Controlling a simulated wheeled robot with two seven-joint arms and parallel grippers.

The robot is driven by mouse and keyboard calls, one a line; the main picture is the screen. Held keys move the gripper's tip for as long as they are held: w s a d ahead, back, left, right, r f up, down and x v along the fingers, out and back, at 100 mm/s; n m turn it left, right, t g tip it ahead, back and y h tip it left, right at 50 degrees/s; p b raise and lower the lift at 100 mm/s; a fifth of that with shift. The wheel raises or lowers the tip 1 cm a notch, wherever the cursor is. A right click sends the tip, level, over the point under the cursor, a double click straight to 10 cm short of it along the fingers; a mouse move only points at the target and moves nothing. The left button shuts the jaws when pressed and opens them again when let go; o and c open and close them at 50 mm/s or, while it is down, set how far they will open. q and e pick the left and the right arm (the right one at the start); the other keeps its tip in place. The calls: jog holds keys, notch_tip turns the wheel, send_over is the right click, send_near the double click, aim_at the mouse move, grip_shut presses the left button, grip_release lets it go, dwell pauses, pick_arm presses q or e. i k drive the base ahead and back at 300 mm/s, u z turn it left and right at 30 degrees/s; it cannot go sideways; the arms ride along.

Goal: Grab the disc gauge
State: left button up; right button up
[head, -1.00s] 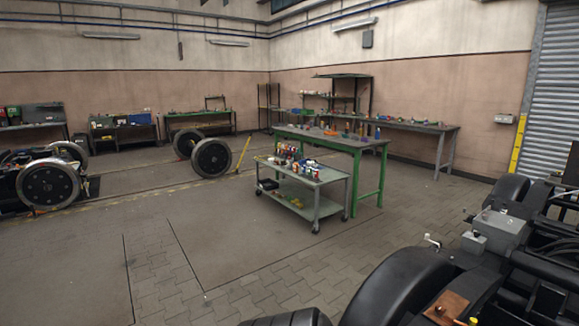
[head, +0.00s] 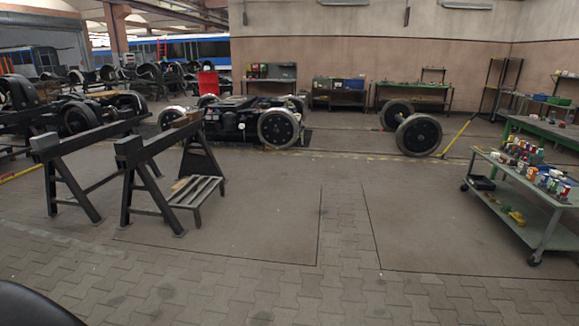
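I cannot pick out a disc gauge in the head view; at this distance the small items on the benches and the cart are too small to tell apart. Neither of my grippers shows in the view.
A grey cart (head: 515,197) with cans and bottles stands at right, beside a green table (head: 545,130). Dark trestles (head: 130,155) and a small slatted step (head: 197,190) stand at left. A wheelset (head: 417,134) and a bogie (head: 240,122) lie beyond. The middle floor is clear.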

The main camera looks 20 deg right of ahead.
aim_at(522, 168)
jog(key=z, duration=1.25)
jog(key=i, duration=2.1)
jog(key=z, duration=0.85)
